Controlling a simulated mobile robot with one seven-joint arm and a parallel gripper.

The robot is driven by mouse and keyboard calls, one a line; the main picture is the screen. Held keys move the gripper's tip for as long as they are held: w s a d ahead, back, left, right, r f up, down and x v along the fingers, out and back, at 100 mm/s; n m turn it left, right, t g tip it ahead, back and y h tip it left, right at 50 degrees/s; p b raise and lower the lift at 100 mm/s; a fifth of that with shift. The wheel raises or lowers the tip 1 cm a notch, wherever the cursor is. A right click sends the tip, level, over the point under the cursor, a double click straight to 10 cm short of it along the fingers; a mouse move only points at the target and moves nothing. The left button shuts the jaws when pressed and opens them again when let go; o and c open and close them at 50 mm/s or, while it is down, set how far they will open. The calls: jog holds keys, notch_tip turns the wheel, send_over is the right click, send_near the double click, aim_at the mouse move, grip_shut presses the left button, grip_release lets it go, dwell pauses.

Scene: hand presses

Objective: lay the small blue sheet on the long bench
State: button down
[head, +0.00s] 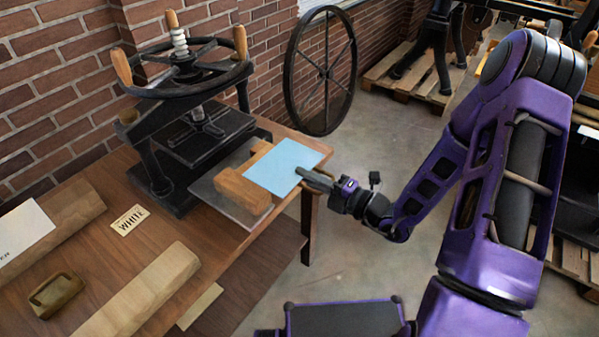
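The small blue sheet (284,163) is flat and level at the right end of the grey plate in front of the hand press, beside a wooden block. My gripper (303,174) reaches in from the right. Its dark fingers overlap the sheet's right edge and look closed on it; the lower finger is hidden. I cannot tell whether the sheet rests on something or is held just above it. The brown wooden bench (187,228) carries the press and runs toward the lower left.
The black hand press (190,125) stands against the brick wall. A wooden block (243,190) sits on the grey plate (222,206). Open floor is right.

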jog(key=v, duration=1.3)
dwell(0.4)
jog(key=w+m+t+h, duration=0.4)
jog(key=w+h, duration=0.1)
jog(key=w, duration=0.5)
jog(key=shift+a+f+m+t, duration=0.3)
jog(key=shift+f+t, duration=0.1)
